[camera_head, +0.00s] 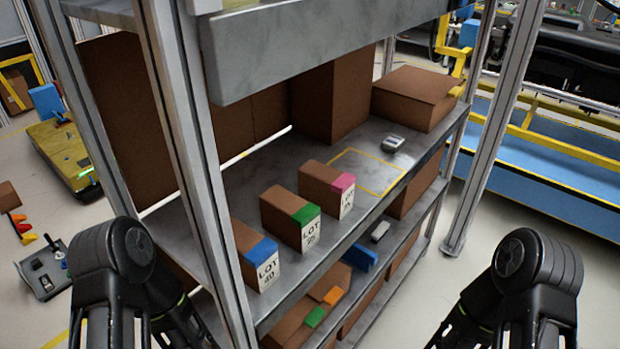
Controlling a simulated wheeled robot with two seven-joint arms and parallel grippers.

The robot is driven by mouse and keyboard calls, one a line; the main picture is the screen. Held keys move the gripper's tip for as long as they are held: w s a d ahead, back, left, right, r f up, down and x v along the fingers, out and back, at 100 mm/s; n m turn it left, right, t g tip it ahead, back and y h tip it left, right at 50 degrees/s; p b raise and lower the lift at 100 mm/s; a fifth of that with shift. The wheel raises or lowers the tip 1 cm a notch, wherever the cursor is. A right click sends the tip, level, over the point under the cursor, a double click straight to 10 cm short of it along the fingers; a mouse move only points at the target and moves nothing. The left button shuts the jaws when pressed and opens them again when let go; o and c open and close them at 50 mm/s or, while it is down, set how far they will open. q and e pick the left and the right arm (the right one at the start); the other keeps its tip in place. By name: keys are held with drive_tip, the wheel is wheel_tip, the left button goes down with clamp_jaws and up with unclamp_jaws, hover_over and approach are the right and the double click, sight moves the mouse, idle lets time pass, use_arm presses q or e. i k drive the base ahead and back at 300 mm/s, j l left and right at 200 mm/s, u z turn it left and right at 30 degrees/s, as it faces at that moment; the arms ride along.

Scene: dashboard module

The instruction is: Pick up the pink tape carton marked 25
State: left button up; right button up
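The carton with pink tape (320,185) stands on the grey shelf, rightmost in a row of three brown cartons. Its white label faces the shelf's front edge, and its number is too small to read surely. The green-taped carton (286,215) is to its left, with a gap between them. The blue-taped carton (255,257) is farther left, partly hidden by the rack post. Black links of my left and right arms show at the lower corners, apart from the shelf. Neither gripper's fingers can be seen.
A yellow outlined square (364,172) on the shelf, right of the pink-taped carton, is empty. A small grey device (393,144) lies beyond it. Large brown boxes (413,97) stand behind. A metal post (190,150) and an upper beam (310,45) frame the shelf. A lower shelf holds more boxes.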

sight(332, 189)
drive_tip(key=i+l+u, duration=0.15)
drive_tip(key=l+u, duration=0.25)
drive_tip(key=i+l+u, duration=0.1)
drive_tip(key=l+u, duration=0.7)
drive_tip(key=k+l, duration=0.1)
drive_tip(key=l, duration=0.55)
drive_tip(key=l+u, duration=0.1)
drive_tip(key=l, duration=0.6)
drive_tip(key=k+l, duration=0.1)
drive_tip(key=l, duration=0.35)
drive_tip(key=k+l+z, duration=0.1)
drive_tip(key=l, duration=0.35)
drive_tip(key=k+l, duration=0.1)
drive_tip(key=l, duration=0.8)
drive_tip(key=k+z, duration=0.05)
drive_tip(key=k, duration=0.05)
